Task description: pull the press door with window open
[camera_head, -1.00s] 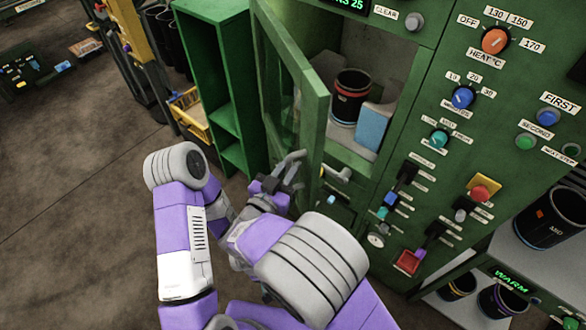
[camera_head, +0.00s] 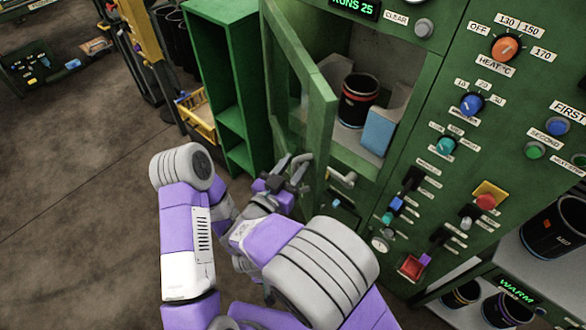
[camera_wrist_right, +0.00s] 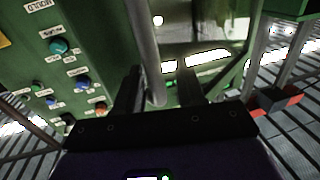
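The press door (camera_head: 322,130) is green with a window and stands swung partly open to the left of the press opening. My right gripper (camera_head: 290,176) is at the door's lower outer side, by its handle. In the right wrist view, a grey upright handle bar (camera_wrist_right: 145,50) passes between the two dark fingers of my right gripper (camera_wrist_right: 158,95). The fingers stand apart, with a gap visible on the bar's right side. Inside the press are a black sleeve (camera_head: 357,98) with a red band and a blue block (camera_head: 379,131). My left gripper does not show.
A green shelf (camera_head: 215,75) stands left of the door, with a yellow bin (camera_head: 197,118) beside it. The press panel (camera_head: 440,95) carries knobs, buttons and levers to the right. A grey bar (camera_head: 342,178) sticks out below the opening.

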